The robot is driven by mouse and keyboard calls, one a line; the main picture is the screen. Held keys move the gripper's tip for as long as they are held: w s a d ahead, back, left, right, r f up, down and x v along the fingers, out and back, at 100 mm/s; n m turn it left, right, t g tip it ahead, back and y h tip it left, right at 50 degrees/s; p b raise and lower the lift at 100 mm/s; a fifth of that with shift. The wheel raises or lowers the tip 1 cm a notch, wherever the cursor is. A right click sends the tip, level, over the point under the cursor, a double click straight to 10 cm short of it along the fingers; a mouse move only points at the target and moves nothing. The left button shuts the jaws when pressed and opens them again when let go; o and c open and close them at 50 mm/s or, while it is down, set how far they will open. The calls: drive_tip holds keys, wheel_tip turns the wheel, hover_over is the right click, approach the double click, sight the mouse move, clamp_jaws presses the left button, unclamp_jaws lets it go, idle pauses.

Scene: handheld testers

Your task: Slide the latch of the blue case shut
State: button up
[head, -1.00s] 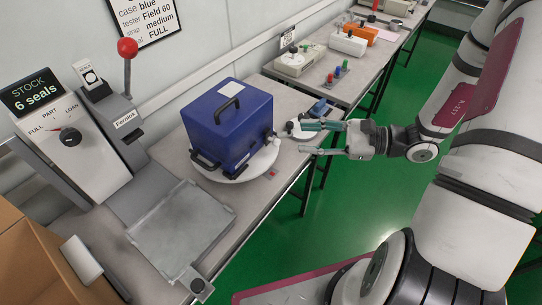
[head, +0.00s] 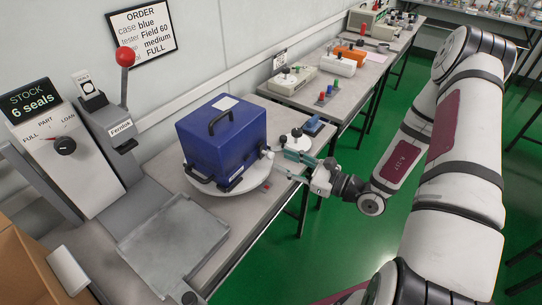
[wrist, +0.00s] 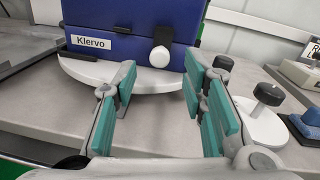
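The blue case (head: 222,140) stands upright on a round white turntable (head: 250,182) on the bench. In the wrist view, the case (wrist: 180,18) shows a Klervo label and a white round knob (wrist: 160,56) low on its near face, with a dark vertical piece above it. This looks like the latch; the knob also shows in the head view (head: 266,152). My gripper (wrist: 160,78) is open and empty, its green-padded fingers spread either side of the knob's line and short of it. In the head view my gripper (head: 283,165) is just right of the case.
A white disc with a black knob (wrist: 268,95) stands close to my right finger. A blue tester (head: 313,126) lies behind it. A press with a red-balled lever (head: 125,57) and a grey plate (head: 175,235) are left and in front of the case. Green floor is free to the right.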

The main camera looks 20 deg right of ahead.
sight(271, 158)
drive_tip(key=shift+x, duration=2.75)
drive_tip(key=shift+c, duration=0.6)
clamp_jaws()
